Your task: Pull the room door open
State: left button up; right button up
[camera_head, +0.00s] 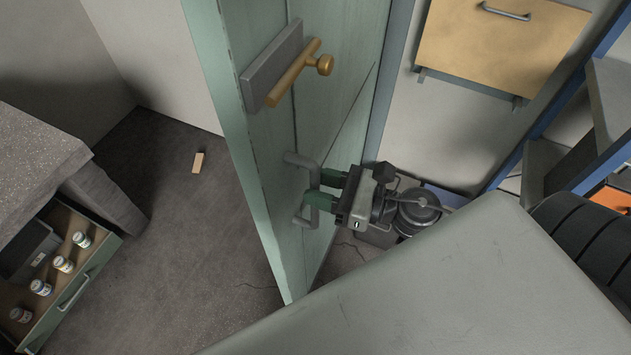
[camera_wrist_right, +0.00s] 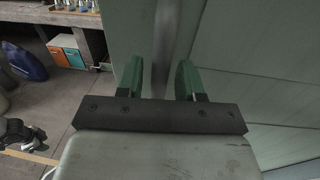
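The pale green room door (camera_head: 345,75) stands ajar, its edge facing me in the head view. Contact with the bar cannot be made out.
A grey bench (camera_head: 35,165) with an open drawer (camera_head: 75,290) holding several small jars is at the left. A small wooden block (camera_head: 198,162) lies on the floor. A wooden-fronted cabinet (camera_head: 490,50) and blue-framed shelves (camera_head: 612,95) stand right of the door.

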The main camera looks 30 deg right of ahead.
jog(key=shift+o, duration=0.2)
jog(key=shift+s+d+r, duration=0.1)
jog(key=shift+s+d, duration=0.1)
pick_arm(q)
jog(key=shift+s+d+f, duration=0.15)
jog(key=shift+s, duration=0.2)
pick_arm(e)
jog(key=shift+w+a, duration=0.2)
jog(key=shift+w, duration=0.05)
pick_arm(q)
jog(key=shift+f+b, duration=2.85)
jog(key=shift+b, duration=0.15)
pick_arm(e)
jog(key=v, duration=1.1)
jog(key=shift+s+d, duration=0.15)
